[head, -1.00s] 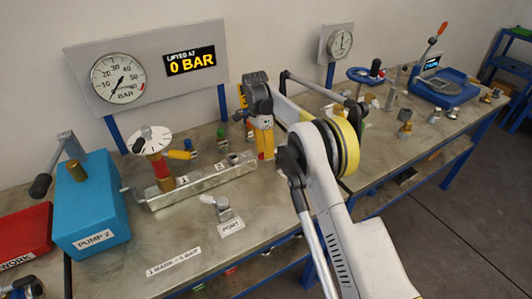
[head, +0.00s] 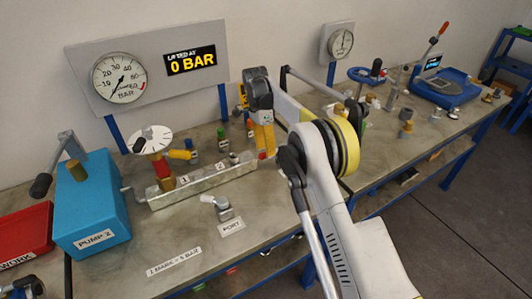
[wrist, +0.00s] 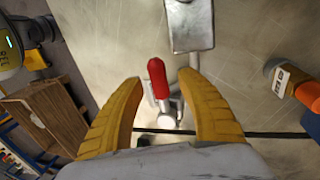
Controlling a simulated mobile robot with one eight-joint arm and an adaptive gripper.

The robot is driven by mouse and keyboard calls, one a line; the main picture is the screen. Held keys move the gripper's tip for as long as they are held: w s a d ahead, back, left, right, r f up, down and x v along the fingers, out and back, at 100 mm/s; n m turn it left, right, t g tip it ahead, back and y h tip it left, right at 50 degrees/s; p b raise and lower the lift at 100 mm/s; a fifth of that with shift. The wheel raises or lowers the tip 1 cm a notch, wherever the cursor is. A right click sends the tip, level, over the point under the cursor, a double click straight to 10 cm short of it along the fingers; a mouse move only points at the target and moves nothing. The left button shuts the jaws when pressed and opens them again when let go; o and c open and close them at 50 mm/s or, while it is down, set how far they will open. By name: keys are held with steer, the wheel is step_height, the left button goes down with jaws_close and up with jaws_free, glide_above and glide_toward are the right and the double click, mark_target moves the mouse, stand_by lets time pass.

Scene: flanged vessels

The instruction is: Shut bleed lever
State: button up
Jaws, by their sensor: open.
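The bleed lever (wrist: 157,78) has a red grip and shows in the wrist view between my fingers, beside a small metal fitting. My gripper (wrist: 165,90) is open, with its two yellow fingers spread on either side of the lever. I see no clear contact between fingers and lever. In the head view my gripper (head: 265,145) points down at the right end of the metal manifold (head: 205,182). A small bit of red shows by the fingertips there, and the fingers hide most of the lever. The manifold end also shows in the wrist view (wrist: 190,25).
The blue pump box (head: 92,215) stands left of the manifold, with a white dial (head: 150,140) over the manifold's left end. A gauge board (head: 150,65) reading 0 BAR stands behind. The port fitting (head: 223,208) sits in front. The bench front is mostly clear.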

steer(key=v, duration=0.6)
steer(key=s+d+r+n+t+b, duration=0.1)
steer(key=s+d+r+n, duration=0.15)
steer(key=r, duration=0.35)
steer(key=s+d+r+n+t, duration=0.1)
steer(key=d+r, duration=0.2)
steer(key=r, duration=0.3)
steer(key=s+d+r+n+t+y, duration=0.1)
steer(key=s+d+r, duration=0.2)
steer(key=s, duration=0.2)
steer(key=s+d+r+n+t, duration=0.2)
steer(key=s+d+r, duration=0.1)
steer(key=s, duration=0.3)
steer(key=s+d+f+n+t, duration=0.1)
steer(key=s+d+f+n, duration=0.1)
steer(key=s, duration=0.6)
steer(key=s+d+f+n+t+b, duration=0.1)
steer(key=s+f, duration=0.3)
steer(key=s, duration=0.4)
steer(key=s+d+f+n+t+b, duration=0.1)
steer(key=s+d+f+n+t, duration=0.1)
steer(key=s, duration=0.6)
step_height(320, 180, down, 2)
steer(key=shift+d+f+n+t, duration=0.1)
steer(key=shift+d+n+t, duration=0.35)
steer(key=shift+d, duration=0.2)
